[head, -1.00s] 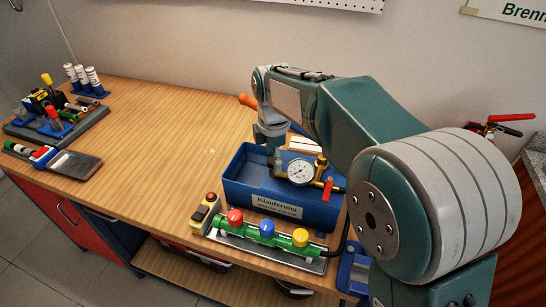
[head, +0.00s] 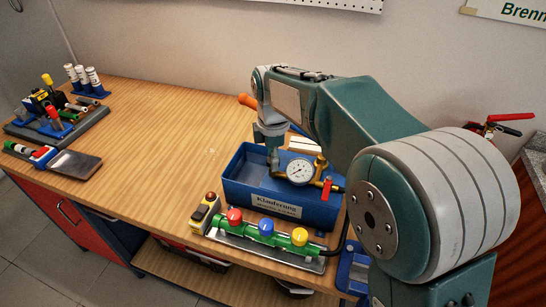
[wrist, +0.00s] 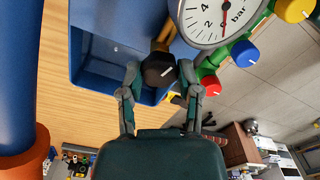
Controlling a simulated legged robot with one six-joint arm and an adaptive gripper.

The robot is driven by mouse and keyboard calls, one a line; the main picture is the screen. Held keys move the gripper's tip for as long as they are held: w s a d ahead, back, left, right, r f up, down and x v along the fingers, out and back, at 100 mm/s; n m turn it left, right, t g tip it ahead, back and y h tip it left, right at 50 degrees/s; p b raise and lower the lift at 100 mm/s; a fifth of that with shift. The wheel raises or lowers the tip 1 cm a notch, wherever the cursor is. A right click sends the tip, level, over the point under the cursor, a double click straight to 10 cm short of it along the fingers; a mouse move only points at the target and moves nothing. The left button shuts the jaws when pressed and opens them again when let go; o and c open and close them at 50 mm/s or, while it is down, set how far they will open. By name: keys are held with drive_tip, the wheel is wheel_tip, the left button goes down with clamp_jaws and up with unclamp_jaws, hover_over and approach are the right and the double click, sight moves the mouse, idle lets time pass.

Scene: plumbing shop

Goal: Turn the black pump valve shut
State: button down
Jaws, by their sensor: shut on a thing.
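The black pump valve (wrist: 158,70) is a dark faceted knob with a white mark, seen in the wrist view beside the blue pump box (wrist: 95,58). My gripper (wrist: 160,72) has one finger on each side of the knob and is shut on it. In the head view the pump box (head: 262,194) stands on the bench with a round gauge (head: 299,171) and a red lever (head: 327,189). My gripper reaches down at the box's back edge there, and the black valve is not clearly visible.
A green manifold (head: 250,234) with red, blue and yellow knobs lies in front of the box. An orange handle end (head: 248,101) shows behind my wrist. Tools on a dark tray (head: 70,130) sit at the far left. The bench middle (head: 165,130) is clear.

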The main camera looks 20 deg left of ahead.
drive_tip(key=m, duration=0.8)
drive_tip(key=shift+f, duration=0.1)
drive_tip(key=m, duration=0.6)
drive_tip(key=shift+m, duration=0.3)
idle(0.4)
drive_tip(key=shift+c, duration=1.5)
unclamp_jaws()
drive_tip(key=shift+w+a, duration=0.1)
drive_tip(key=shift+a, duration=0.05)
